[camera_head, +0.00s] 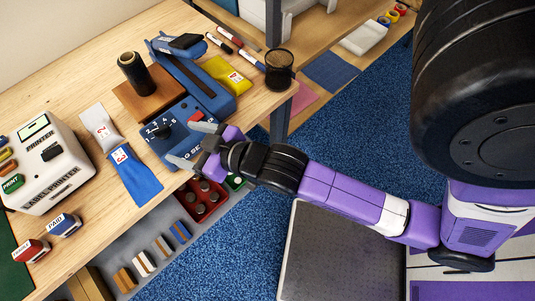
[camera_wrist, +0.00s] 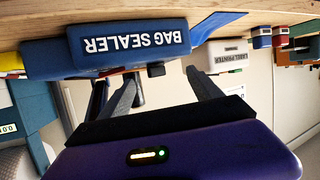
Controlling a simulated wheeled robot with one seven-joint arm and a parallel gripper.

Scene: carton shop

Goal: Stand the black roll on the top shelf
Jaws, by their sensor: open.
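The black roll (camera_head: 135,72) stands upright on a brown wooden block (camera_head: 150,92) on the workbench, behind the blue bag sealer (camera_head: 170,135). My gripper (camera_head: 192,145) is open and empty at the bench's front edge, by the sealer's front. It is apart from the roll, nearer to the camera and to the right. In the wrist view, which is upside down, the two fingers (camera_wrist: 160,82) are spread beneath the bag sealer (camera_wrist: 130,42). A dark shape between them may be the roll, but I cannot tell. I cannot tell which surface is the top shelf.
A label printer (camera_head: 48,160) stands at left, beside a blue-and-white pouch (camera_head: 128,165). A yellow pouch (camera_head: 228,74), markers and a black mesh cup (camera_head: 279,70) lie right of the sealer. Blue carpet (camera_head: 345,115) is clear.

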